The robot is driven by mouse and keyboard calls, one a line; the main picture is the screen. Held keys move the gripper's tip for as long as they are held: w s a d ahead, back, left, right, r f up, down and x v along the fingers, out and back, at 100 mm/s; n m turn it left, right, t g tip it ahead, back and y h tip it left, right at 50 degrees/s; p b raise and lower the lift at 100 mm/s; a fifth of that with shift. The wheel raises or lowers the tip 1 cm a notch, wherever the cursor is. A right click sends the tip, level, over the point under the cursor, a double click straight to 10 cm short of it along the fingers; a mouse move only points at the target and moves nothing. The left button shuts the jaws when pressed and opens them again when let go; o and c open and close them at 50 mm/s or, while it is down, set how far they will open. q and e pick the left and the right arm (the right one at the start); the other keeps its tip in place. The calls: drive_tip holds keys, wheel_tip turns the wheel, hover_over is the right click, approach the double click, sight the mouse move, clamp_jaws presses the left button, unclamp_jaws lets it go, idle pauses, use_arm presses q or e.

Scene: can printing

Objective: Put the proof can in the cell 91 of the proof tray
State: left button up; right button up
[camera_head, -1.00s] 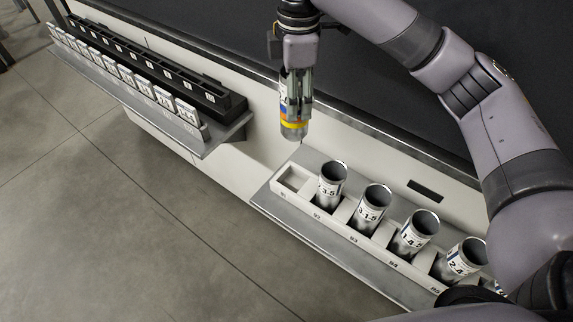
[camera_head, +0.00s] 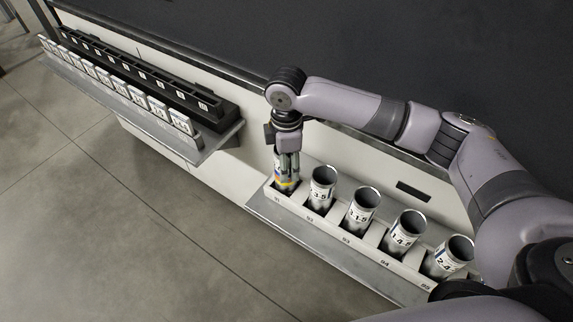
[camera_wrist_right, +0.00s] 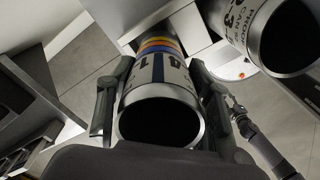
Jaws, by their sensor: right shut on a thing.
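The proof can (camera_wrist_right: 157,112) shows in the right wrist view as a silver can with an open top and yellow, red and blue bands at its far end. My right gripper (camera_head: 287,172) is shut on it, with a finger on each side of the can. In the head view the can (camera_head: 285,186) is upright, its lower end at cell 91 of the proof tray (camera_head: 276,198), the cell at the tray's left end. The fingers hide part of the can, and I cannot tell whether its base touches the cell floor.
Several silver cans stand in the cells to the right, the nearest (camera_head: 322,186) in cell 92, close beside my gripper. A shelf (camera_head: 190,148) with a black rack (camera_head: 160,85) and white labelled cards is on the wall at upper left. The floor in front is clear.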

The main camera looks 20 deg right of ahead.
wheel_tip(320, 180, down, 2)
use_arm(q)
drive_tip(key=shift+s+a+r, duration=0.1)
drive_tip(key=shift+s, duration=0.85)
use_arm(e)
drive_tip(key=shift+f, duration=0.1)
drive_tip(key=o, duration=0.7)
use_arm(q)
drive_tip(key=shift+w, duration=0.15)
use_arm(e)
drive_tip(key=shift+o, duration=0.2)
drive_tip(key=shift+w+r, duration=0.1)
drive_tip(key=shift+r, duration=0.15)
wheel_tip(320, 180, up, 10)
drive_tip(key=shift+r+b, duration=0.25)
drive_tip(key=shift+b, duration=1)
use_arm(q)
drive_tip(key=shift+f, duration=1.35)
use_arm(e)
drive_tip(key=shift+r, duration=0.6)
